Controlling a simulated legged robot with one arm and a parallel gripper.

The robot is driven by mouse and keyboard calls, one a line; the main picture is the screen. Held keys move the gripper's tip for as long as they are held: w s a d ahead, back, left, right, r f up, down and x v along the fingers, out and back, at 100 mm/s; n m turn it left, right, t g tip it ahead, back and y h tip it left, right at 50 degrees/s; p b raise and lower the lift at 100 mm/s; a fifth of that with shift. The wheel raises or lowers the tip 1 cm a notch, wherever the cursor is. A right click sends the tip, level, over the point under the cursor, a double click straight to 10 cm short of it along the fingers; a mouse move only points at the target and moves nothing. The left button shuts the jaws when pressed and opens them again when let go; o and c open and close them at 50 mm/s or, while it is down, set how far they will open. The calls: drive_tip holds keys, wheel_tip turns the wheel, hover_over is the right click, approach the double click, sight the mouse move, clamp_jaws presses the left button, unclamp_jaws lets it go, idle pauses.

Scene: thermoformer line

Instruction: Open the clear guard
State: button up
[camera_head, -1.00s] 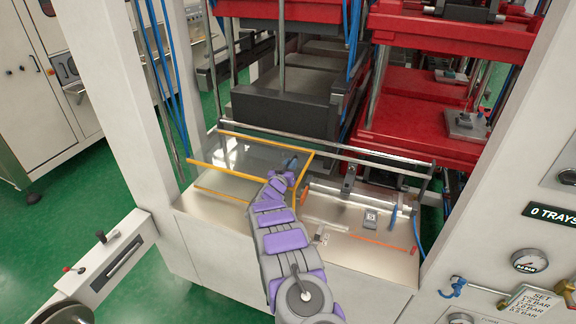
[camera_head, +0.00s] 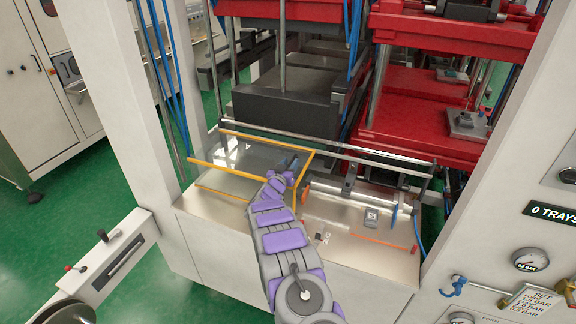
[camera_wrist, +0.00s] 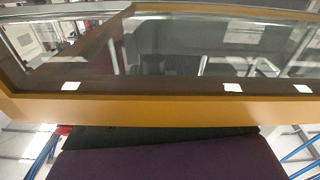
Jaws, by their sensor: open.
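The clear guard (camera_head: 235,155) is a see-through panel in a yellow-orange frame, left of centre in the head view. It lies low over the pale metal bed of the machine. My gripper (camera_head: 289,162) is open at the guard's right end, close to the frame's right bar. I cannot tell from the head view whether it touches the bar. In the wrist view, the guard's orange frame bar (camera_wrist: 150,110) runs across the picture, with the clear panel (camera_wrist: 190,45) above it. A dark and purple part of mine fills the bottom there; the fingertips are not clear.
A metal rail (camera_head: 325,147) runs behind the guard. Dark tooling (camera_head: 285,100) and red platens (camera_head: 425,105) stand beyond. A white post (camera_head: 118,90) is at left, and a panel with a gauge (camera_head: 530,260) at right. Blue hoses hang near both sides.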

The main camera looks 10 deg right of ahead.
drive_tip(key=v, duration=1.7)
drive_tip(key=shift+a, duration=0.35)
drive_tip(key=shift+f, duration=0.1)
drive_tip(key=s+a+r+n+g+y+b, duration=0.25)
drive_tip(key=a+r+y, duration=0.25)
drive_tip(key=a+y, duration=0.3)
drive_tip(key=s+a+r+n+g+y+b, duration=0.1)
drive_tip(key=s+r+n+g+y+b, duration=0.2)
drive_tip(key=s, duration=0.7)
drive_tip(key=s+d+g+b, duration=0.2)
drive_tip(key=s+d+g, duration=0.3)
drive_tip(key=s, duration=1.7)
drive_tip(key=s+d+f+g+h+b, duration=0.1)
drive_tip(key=s+d+g, duration=0.5)
drive_tip(key=s, duration=1.7)
drive_tip(key=shift+d+f+m+b, duration=0.2)
drive_tip(key=shift+d+m+b, duration=0.25)
drive_tip(key=shift+d+b, duration=0.25)
